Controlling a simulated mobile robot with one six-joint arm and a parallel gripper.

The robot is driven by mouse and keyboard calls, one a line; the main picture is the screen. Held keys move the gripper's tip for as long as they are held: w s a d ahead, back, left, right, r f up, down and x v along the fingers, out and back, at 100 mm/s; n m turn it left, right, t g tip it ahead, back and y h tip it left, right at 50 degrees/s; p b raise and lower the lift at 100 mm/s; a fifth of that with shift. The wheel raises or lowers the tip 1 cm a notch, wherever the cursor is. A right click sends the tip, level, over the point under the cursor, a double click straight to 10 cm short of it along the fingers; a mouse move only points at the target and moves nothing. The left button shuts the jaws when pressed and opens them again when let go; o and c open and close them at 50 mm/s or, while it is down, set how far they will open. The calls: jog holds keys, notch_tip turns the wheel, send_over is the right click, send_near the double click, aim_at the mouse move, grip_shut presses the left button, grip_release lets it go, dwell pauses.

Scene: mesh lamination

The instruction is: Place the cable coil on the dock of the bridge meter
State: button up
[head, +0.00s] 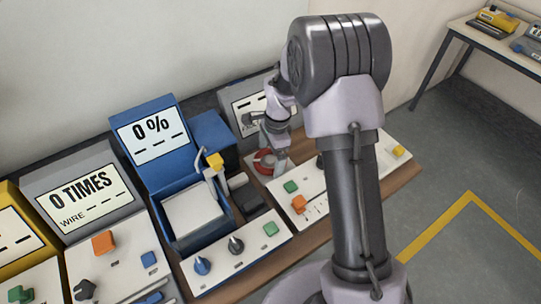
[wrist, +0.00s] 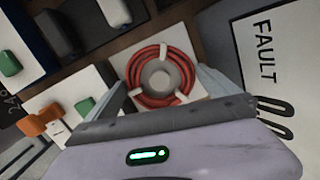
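The cable coil (wrist: 135,72) is a red ring with white ties around a grey centre. It lies flat on a white square plate (wrist: 203,108) in the wrist view, beside a grey unit whose screen (wrist: 265,45) reads FAULT. In the head view a small part of the coil (head: 263,162) shows below the partly hidden screen of a grey unit (head: 248,106). No label names the bridge meter. My gripper (wrist: 161,80) has its fingers apart, one on each side of the coil; contact is unclear. In the head view my gripper (head: 274,148) points down over the coil.
A blue unit (head: 152,138) reading 0 % and a grey unit (head: 83,190) reading 0 TIMES stand to the left. Control panels with knobs and buttons (head: 236,245) line the bench front. A side table (head: 490,33) stands far right; the floor between is clear.

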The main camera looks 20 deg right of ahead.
notch_tip(320, 180, up, 20)
jog(key=s+n+t+p, duration=0.1)
jog(key=s+n+p, duration=0.1)
jog(key=s+p, duration=0.15)
jog(key=s+a+r+n+t, duration=0.2)
jog(key=s+r+n, duration=0.3)
jog(key=s, duration=0.6)
jog(key=s+a+r+n+t, duration=0.2)
jog(key=s+r+n, duration=0.3)
jog(key=s, duration=0.5)
jog(key=shift+s+r+t+y+p, duration=0.2)
jog(key=shift+s+t+y+p, duration=0.15)
jog(key=shift+t+p, duration=0.15)
